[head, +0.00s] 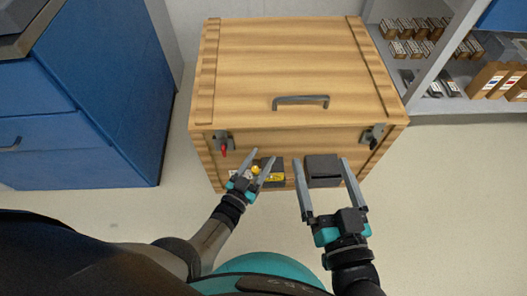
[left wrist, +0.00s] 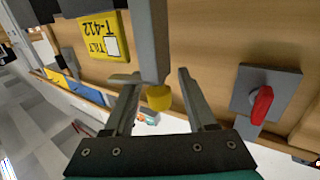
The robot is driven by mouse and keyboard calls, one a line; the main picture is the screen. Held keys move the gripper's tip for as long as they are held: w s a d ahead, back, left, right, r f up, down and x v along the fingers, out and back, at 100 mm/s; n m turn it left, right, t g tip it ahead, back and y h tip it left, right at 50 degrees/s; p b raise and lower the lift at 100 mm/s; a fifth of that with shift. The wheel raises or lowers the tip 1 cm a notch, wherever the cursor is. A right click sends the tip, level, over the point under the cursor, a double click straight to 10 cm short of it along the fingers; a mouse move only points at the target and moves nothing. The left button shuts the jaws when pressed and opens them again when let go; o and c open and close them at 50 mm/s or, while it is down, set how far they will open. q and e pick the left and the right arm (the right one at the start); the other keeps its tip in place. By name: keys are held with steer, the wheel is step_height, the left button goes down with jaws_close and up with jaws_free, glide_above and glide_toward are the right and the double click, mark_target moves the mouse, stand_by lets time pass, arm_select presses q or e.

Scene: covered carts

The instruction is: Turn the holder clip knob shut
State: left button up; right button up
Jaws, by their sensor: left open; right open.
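The small yellow knob (head: 256,170) sits on the lower left front of the wooden crate. In the left wrist view the yellow knob (left wrist: 160,97) shows between my left gripper's fingers, at the end of a grey bar (left wrist: 150,35). My left gripper (head: 263,157) is open around the knob in the picture; I cannot tell whether a finger touches it. My right gripper (head: 320,161) is open and empty, its fingers either side of a dark box (head: 322,167) on the crate front in the picture.
The wooden crate (head: 270,60) has a lid handle (head: 300,101), a left latch with a red lever (head: 224,150) and a right latch (head: 373,135). A yellow tilt label (left wrist: 102,36) is beside the knob. A blue cabinet (head: 90,100) stands left; shelves (head: 440,70) stand right.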

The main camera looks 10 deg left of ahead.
arm_select(q)
jaws_close()
stand_by(0.5)
